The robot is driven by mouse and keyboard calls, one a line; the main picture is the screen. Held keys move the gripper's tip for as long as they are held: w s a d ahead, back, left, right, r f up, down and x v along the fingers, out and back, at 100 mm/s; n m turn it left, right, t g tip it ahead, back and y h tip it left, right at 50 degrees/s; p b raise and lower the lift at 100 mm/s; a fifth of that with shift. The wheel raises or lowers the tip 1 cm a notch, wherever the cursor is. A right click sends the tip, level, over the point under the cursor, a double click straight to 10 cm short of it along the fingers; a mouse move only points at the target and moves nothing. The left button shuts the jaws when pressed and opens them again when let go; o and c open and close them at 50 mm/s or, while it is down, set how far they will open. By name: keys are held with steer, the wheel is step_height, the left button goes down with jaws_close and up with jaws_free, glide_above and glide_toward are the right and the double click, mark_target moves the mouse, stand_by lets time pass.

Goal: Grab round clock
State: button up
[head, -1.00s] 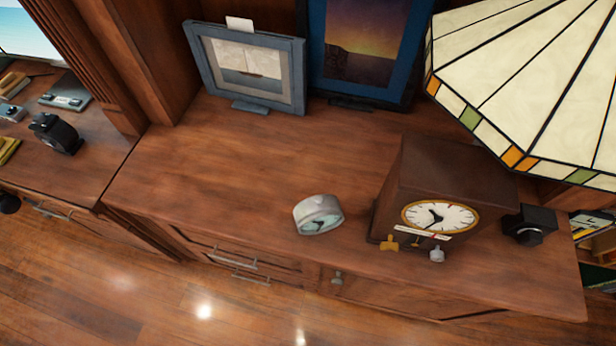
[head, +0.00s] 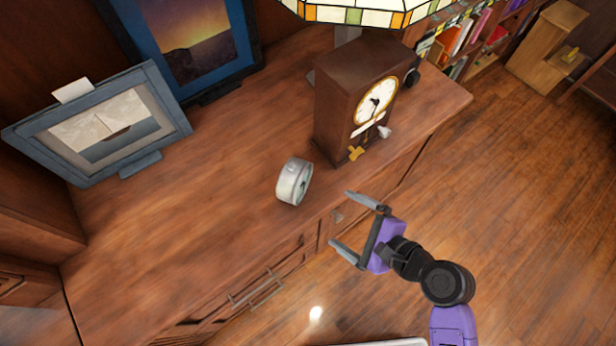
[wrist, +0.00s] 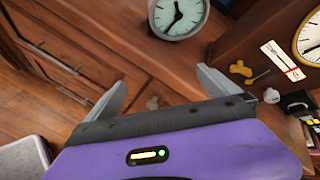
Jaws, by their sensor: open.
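The round clock (head: 294,181) is a small pale grey drum with a light face, standing near the front edge of the wooden cabinet top. In the wrist view the round clock (wrist: 178,17) shows at the top, its upper part cut off by the frame. My gripper (head: 340,218) is open and empty, in front of the cabinet and to the lower right of the clock, apart from it. In the wrist view my gripper's fingers (wrist: 165,85) are spread wide, with the clock beyond them.
A brown box clock (head: 345,100) stands right of the round clock, with a gold key-like piece (head: 355,153) at its front. The cabinet top left of the clock is clear.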

mark_target(284, 178)
steer(key=w+a+r+y, duration=0.1)
steer(key=r, duration=0.1)
steer(key=w+a+r+m+g+y, duration=0.1)
steer(key=w+r, duration=0.1)
steer(key=w+a+r+m+y, duration=0.1)
steer(key=w+a, duration=0.1)
steer(key=shift+w+a+r+g+y, duration=0.1)
steer(key=shift+r+g+y, duration=0.3)
steer(key=shift+w+a+r+m, duration=0.1)
steer(key=shift+w+a+m, duration=0.1)
steer(key=shift+a+m, duration=0.1)
steer(key=x, duration=1.1)
steer(key=shift+a, duration=0.25)
steer(key=c, duration=1.7)
steer(key=shift+r, duration=0.1)
